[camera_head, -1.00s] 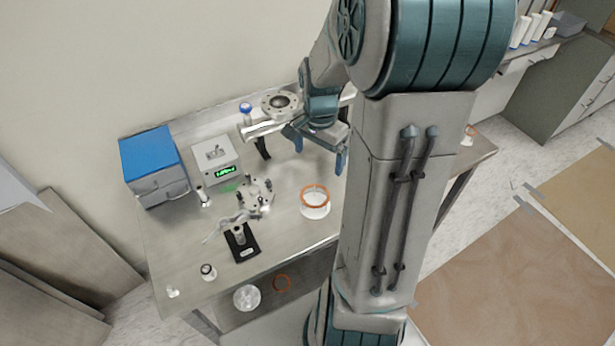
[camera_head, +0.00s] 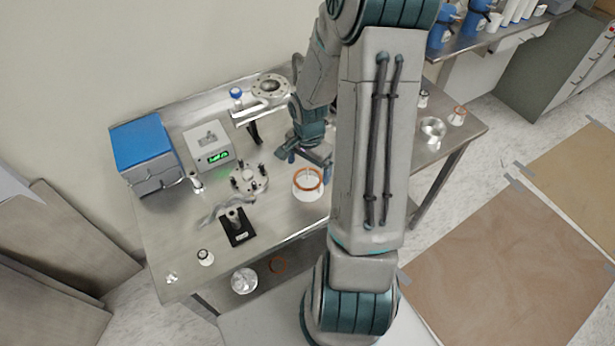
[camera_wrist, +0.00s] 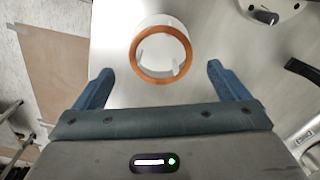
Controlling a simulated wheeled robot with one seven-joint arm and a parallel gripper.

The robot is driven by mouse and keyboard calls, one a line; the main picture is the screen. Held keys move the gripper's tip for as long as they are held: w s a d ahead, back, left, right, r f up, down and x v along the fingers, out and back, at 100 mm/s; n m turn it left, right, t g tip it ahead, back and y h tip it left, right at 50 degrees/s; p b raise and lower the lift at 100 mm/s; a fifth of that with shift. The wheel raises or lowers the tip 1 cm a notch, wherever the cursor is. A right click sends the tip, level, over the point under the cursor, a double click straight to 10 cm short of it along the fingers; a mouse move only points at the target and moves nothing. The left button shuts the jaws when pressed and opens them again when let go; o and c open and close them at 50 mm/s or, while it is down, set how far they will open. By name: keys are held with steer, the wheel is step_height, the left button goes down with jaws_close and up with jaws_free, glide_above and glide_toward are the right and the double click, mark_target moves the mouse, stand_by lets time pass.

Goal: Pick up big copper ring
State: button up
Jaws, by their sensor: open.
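A big copper ring (camera_head: 308,173) lies on top of a white round holder (camera_head: 308,192) on the steel table, right of the table's middle. In the wrist view the copper ring (camera_wrist: 138,70) rests around the rim of the white holder (camera_wrist: 163,22), ahead of my fingertips and between their lines. My gripper (camera_wrist: 157,75) is open and empty, with its two blue fingers spread wider than the ring. In the head view my gripper (camera_head: 312,160) is close behind the ring. One finger is partly hidden by my arm there.
A flange with several posts (camera_head: 248,178) and a black stand (camera_head: 238,228) stand left of the ring. A blue-topped box (camera_head: 142,145) and a meter (camera_head: 209,145) are at the back left.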

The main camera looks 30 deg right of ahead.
steer(key=shift+f, duration=1.4)
steer(key=shift+f+b, duration=0.25)
steer(key=shift+b, duration=0.05)
steer(key=c, duration=0.9)
